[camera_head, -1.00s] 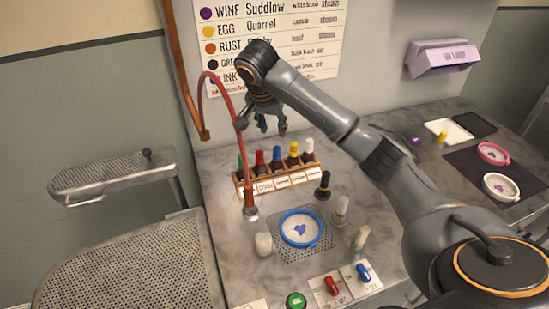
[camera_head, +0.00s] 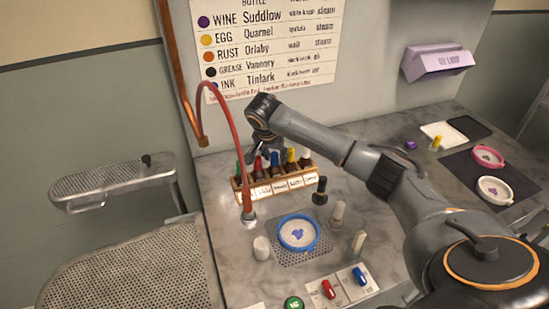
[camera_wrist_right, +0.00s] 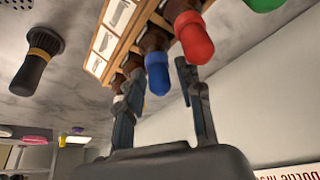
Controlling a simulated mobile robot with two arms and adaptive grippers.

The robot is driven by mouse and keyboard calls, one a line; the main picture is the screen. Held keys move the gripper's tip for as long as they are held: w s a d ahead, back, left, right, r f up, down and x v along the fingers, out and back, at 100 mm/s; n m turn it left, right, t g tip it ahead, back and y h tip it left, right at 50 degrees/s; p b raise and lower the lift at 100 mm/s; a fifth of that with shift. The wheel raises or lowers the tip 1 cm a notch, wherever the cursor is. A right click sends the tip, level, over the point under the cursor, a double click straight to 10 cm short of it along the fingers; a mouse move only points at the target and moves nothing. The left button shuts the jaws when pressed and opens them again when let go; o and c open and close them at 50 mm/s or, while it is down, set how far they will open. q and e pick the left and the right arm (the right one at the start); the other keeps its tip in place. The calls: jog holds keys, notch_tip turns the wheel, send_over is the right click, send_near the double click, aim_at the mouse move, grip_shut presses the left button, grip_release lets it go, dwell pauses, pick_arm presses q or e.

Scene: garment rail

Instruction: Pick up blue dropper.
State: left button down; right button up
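The blue dropper (camera_head: 275,158) stands in the wooden rack (camera_head: 247,197), between the red dropper (camera_head: 257,164) and the yellow dropper (camera_head: 291,156). My right gripper (camera_head: 264,154) is over the rack at the blue dropper and partly hides the droppers behind it. In the right wrist view the blue bulb (camera_wrist_right: 157,74) lies between the tips of my two spread fingers, with a gap visible on each side. The red bulb (camera_wrist_right: 194,38) is close beside the right-hand finger there. My left gripper is not in view.
The wall behind is close.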

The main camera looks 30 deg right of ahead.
jog(key=c, duration=0.5)
jog(key=shift+c, duration=0.2)
notch_tip(320, 180, up, 9)
jog(key=shift+f+b, duration=0.1)
jog(key=shift+b, duration=0.65)
jog(key=shift+r, duration=0.7)
